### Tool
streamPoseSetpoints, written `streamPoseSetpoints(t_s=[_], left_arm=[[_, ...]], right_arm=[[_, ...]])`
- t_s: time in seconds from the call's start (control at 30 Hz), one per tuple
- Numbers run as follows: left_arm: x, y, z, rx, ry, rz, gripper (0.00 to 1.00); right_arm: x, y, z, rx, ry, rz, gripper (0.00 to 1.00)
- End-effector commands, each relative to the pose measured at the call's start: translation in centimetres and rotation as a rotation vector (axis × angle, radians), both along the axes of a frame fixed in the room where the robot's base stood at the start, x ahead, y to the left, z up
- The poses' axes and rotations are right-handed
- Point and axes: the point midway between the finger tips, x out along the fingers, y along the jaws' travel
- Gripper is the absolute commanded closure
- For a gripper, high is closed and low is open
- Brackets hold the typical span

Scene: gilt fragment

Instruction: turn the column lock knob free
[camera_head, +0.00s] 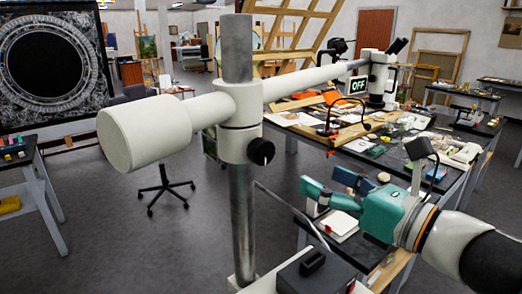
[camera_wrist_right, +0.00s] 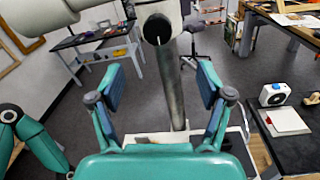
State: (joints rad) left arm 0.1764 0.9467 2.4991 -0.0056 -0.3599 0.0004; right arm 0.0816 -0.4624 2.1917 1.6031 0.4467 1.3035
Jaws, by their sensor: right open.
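The column lock knob (camera_head: 261,151) is a small black disc with a white mark. The knob (camera_wrist_right: 157,28) also shows at the top middle of the right wrist view. My right gripper (camera_head: 330,190) is teal, open and empty, right of the column and lower than the knob. In the right wrist view its two blue-padded fingers (camera_wrist_right: 160,77) stand wide apart, with the column visible between them and the knob above, apart from them.
A white horizontal arm (camera_head: 310,78) crosses the column and carries a microscope head (camera_head: 382,75) with an OFF sign. A cluttered workbench (camera_head: 387,163) stands behind my right gripper. A black box (camera_head: 315,272) sits near the column foot. Open floor lies left of the column.

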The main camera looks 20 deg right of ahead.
Motion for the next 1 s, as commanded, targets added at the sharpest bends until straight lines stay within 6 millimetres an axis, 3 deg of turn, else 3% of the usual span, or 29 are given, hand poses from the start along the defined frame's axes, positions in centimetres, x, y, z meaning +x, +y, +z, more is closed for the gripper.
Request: streamPoseSetpoints(t_s=[0.4, 0.6, 0.8, 1.0], left_arm=[[0.0, 0.0, -1.4, 0.000, 0.000, 0.000, 0.60], [0.0, 0.0, -1.5, 0.000, 0.000, 0.000, 0.60], [0.0, 0.0, -1.5, 0.000, 0.000, 0.000, 0.60], [0.0, 0.0, -1.5, 0.000, 0.000, 0.000, 0.60]], right_arm=[[8.5, 4.1, -0.3, 0.000, 0.004, 0.015, 0.22], [11.7, 5.4, -0.1, 0.000, 0.003, 0.014, 0.22], [13.3, 6.0, -0.1, 0.000, 0.002, 0.012, 0.22], [13.6, 6.2, -0.1, -0.001, 0.002, 0.011, 0.22]])
